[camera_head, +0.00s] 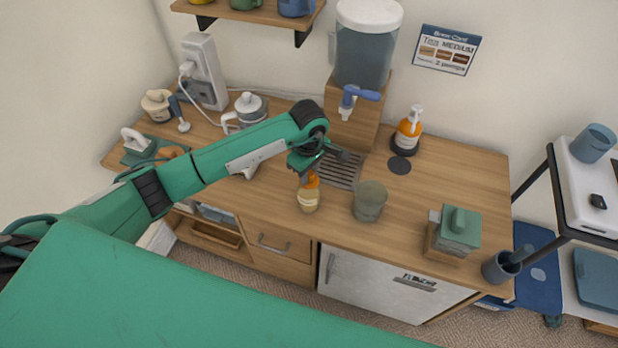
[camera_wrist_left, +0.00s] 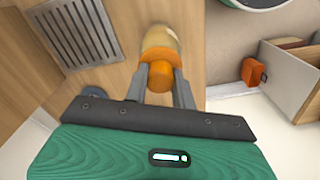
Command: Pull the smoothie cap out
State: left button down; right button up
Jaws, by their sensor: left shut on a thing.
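The smoothie bottle (camera_head: 309,198), pale yellow, stands on the wooden counter (camera_head: 452,165) near its front edge. Its orange smoothie cap (camera_head: 312,180) sits at the bottle's top; I see no clear gap between them. My left gripper (camera_head: 308,174) reaches down from above and is shut on the cap. In the left wrist view, the two grey fingers (camera_wrist_left: 160,82) are on either side of the orange cap (camera_wrist_left: 160,59), with the pale bottle (camera_wrist_left: 162,36) beyond. My right gripper is not in view.
A grey-green cup (camera_head: 369,203) stands just right of the bottle. Behind are a slotted drip tray (camera_head: 342,170) and the water dispenser (camera_head: 364,60). A green-topped box (camera_head: 458,230) and an orange pump bottle (camera_head: 408,130) stand farther right.

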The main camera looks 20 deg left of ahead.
pick_arm(q)
jog(key=shift+r, duration=0.65)
dwell(0.3)
jog(key=shift+r, duration=0.15)
jog(key=shift+r+p, duration=1.1)
jog(key=shift+r, duration=1.25)
